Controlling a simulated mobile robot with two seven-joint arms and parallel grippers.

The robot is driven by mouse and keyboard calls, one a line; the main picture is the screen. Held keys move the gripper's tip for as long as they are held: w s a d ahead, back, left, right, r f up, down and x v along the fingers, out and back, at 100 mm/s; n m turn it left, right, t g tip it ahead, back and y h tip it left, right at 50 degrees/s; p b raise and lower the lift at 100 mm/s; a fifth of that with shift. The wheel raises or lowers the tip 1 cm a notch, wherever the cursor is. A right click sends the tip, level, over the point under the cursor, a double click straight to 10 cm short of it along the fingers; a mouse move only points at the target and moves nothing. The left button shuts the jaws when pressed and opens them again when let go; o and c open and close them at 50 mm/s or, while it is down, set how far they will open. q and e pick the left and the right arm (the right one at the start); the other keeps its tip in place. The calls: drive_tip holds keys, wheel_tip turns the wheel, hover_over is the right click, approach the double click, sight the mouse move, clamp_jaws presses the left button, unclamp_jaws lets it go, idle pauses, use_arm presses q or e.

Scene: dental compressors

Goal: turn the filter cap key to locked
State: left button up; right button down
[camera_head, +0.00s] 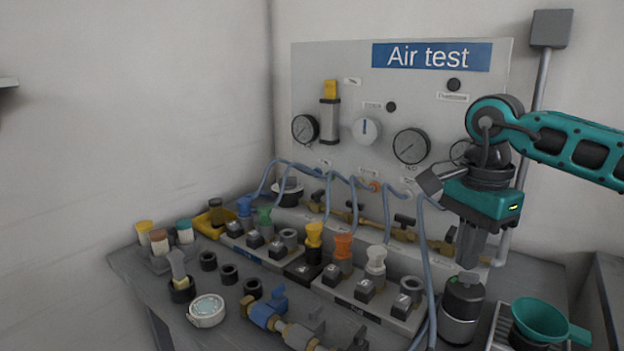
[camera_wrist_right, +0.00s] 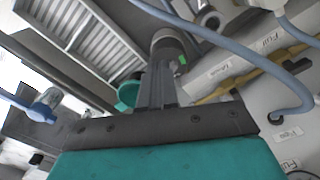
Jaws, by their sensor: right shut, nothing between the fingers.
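A dark grey cylindrical canister (camera_head: 461,308) with a black top stands upright at the right of the bench; I take it to be the filter. It also shows in the right wrist view (camera_wrist_right: 171,42), just beyond the fingers, with a small green mark on it. My right gripper (camera_head: 469,262) points down directly over its top. Its fingers are shut with nothing between them, also seen in the wrist view (camera_wrist_right: 159,68). I cannot tell whether the fingertips touch the cap. The key and its position are hidden or too small to make out. My left gripper is not in view.
A teal funnel (camera_head: 540,320) stands right of the canister. Blue hoses (camera_head: 428,260) hang close to its left. Behind is the "Air test" panel (camera_head: 350,70) with gauges. Several coloured fittings and black rings crowd the bench to the left.

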sight(469, 278)
wheel_tip(469, 278, down, 4)
drive_tip(key=shift+r+b, duration=0.1)
drive_tip(key=shift+b, duration=0.55)
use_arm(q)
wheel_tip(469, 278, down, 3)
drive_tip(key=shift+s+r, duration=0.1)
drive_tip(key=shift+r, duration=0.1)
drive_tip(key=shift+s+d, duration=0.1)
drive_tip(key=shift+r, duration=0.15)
use_arm(e)
drive_tip(key=shift+w+d, duration=0.25)
drive_tip(key=shift+d, duration=0.05)
